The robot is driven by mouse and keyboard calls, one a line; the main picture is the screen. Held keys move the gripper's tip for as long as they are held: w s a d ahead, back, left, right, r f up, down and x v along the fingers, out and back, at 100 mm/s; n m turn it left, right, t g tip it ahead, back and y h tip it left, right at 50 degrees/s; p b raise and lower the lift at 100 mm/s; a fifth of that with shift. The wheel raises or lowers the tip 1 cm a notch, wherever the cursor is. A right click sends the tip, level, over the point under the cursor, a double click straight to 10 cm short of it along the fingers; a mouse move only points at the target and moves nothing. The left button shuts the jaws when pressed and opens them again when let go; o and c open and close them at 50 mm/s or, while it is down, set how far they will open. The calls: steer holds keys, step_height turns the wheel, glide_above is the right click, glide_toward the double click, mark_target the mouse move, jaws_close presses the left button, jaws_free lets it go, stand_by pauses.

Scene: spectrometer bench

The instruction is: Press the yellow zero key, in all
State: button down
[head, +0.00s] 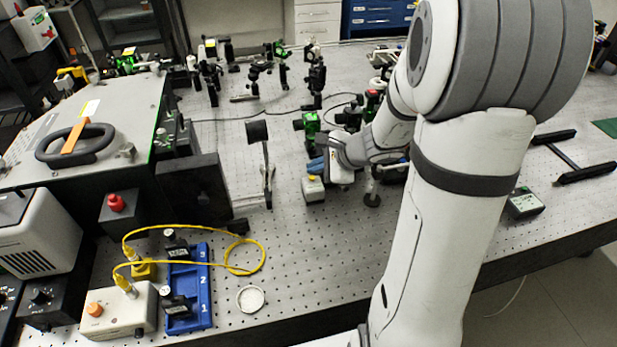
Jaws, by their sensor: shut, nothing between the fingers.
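A small pale box (314,192) stands on the perforated bench in the middle of the head view. A small yellow key (312,178) shows on its top. My gripper (315,166), with blue fingertips, is shut and empty. Its tips appear just above and behind the yellow key in the picture. I cannot tell whether they touch it. My arm comes in from the right and hides part of the bench behind the gripper.
Green and black optical mounts (312,124) stand close behind. A blue numbered rack (188,285), a yellow cable (262,252) and a white dish (250,299) lie front left. Bench in front of the box is clear.

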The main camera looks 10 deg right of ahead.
steer(key=shift+f, duration=0.15)
steer(key=shift+f+b, duration=0.25)
steer(key=shift+b, duration=0.3)
steer(key=shift+f+b, duration=0.45)
steer(key=shift+b, duration=0.1)
stand_by(0.3)
steer(key=shift+r, duration=0.15)
steer(key=shift+r+p, duration=0.6)
steer(key=shift+r, duration=0.15)
step_height(320, 180, up, 5)
steer(key=p, duration=0.3)
steer(key=shift+p, duration=0.4)
stand_by(0.5)
